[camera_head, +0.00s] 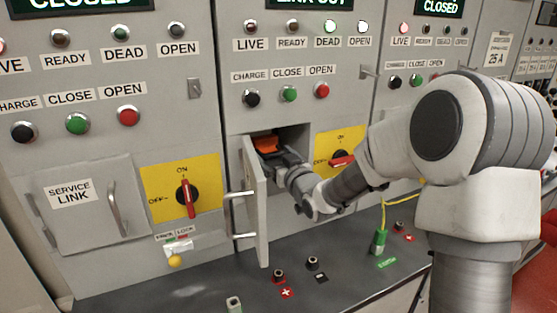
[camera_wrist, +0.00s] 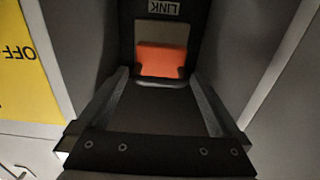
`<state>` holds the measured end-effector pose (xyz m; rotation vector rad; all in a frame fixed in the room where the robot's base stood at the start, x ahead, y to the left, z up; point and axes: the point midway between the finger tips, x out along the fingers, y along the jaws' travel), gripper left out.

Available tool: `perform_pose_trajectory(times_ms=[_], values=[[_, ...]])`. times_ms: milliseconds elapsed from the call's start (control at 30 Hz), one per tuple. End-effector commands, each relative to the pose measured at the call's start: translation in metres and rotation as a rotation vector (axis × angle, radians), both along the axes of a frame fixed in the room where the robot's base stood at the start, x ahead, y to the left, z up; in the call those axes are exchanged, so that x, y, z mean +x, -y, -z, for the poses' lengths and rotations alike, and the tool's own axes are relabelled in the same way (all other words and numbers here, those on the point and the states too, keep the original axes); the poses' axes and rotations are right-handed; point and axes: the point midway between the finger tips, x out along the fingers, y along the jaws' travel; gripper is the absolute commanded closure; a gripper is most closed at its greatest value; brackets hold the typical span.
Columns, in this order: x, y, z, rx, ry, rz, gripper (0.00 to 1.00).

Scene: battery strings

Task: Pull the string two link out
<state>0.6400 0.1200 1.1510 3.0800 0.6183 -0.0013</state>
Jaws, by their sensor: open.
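The orange link (camera_head: 266,145) shows inside the open compartment of the middle cabinet. In the wrist view its orange block (camera_wrist: 162,60) sits ahead, below an upside-down "LINK" label (camera_wrist: 164,7). My gripper (camera_head: 282,160) reaches into the compartment at the link, partly hidden by the door and wall. In the wrist view my gripper (camera_wrist: 160,84) is open, its fingers reaching forward toward either side of the block. Contact cannot be told. The compartment door (camera_head: 256,205) stands swung open to the left of my arm.
The yellow switch plate (camera_head: 325,145) with its red handle is close right of the compartment. Terminals (camera_head: 312,263) and a green plug (camera_head: 380,242) are on the dark ledge below. The middle display (camera_head: 330,3), cut by the frame, seems to read "LINK OUT"; its DEAD lamp (camera_head: 328,27) is lit.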

Motion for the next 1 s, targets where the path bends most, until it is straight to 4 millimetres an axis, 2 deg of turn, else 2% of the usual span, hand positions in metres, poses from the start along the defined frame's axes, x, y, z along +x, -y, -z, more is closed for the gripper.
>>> perform_pose_trajectory(times_ms=[133,267,767,1000], values=[[-0.01,0.005,0.0,-0.001,0.0,0.001,0.0],[-0.03,0.013,0.0,-0.003,0.001,0.002,0.0],[-0.135,0.058,0.0,-0.003,0.0,0.004,0.0],[-0.156,0.066,0.001,-0.001,0.0,0.002,0.0]])
